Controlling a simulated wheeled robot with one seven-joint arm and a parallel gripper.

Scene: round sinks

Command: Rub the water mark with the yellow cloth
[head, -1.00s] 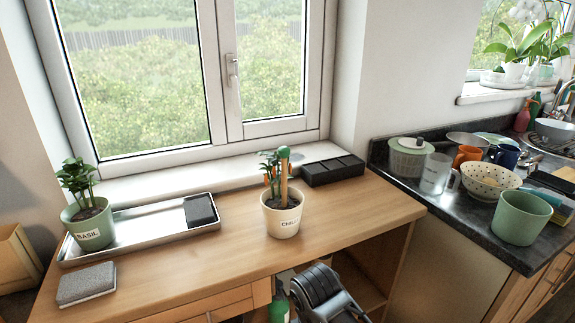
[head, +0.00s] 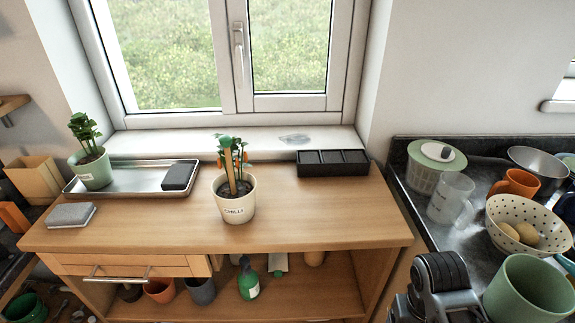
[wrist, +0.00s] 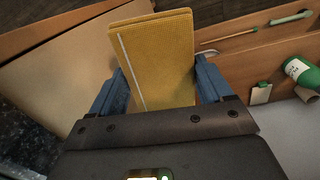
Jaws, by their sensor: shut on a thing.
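The yellow cloth (wrist: 160,55) is folded and shows in the wrist view, with a pale stripe along its left side. My gripper (wrist: 158,78) is shut on it, one blue finger on each side. In the head view the cloth and the fingers are hidden; only a dark part of my arm shows at the lower right. A dull grey patch, which looks like the water mark (head: 295,139), lies on the white windowsill (head: 180,143) below the right window pane. The cloth is well apart from it.
On the wooden bench, a chilli pot (head: 232,207) and a black compartment tray (head: 333,163) stand before the sill. A basil pot (head: 93,170), metal tray (head: 125,179) and grey sponge (head: 71,215) are at left. A crowded dark counter (head: 425,207) is at right.

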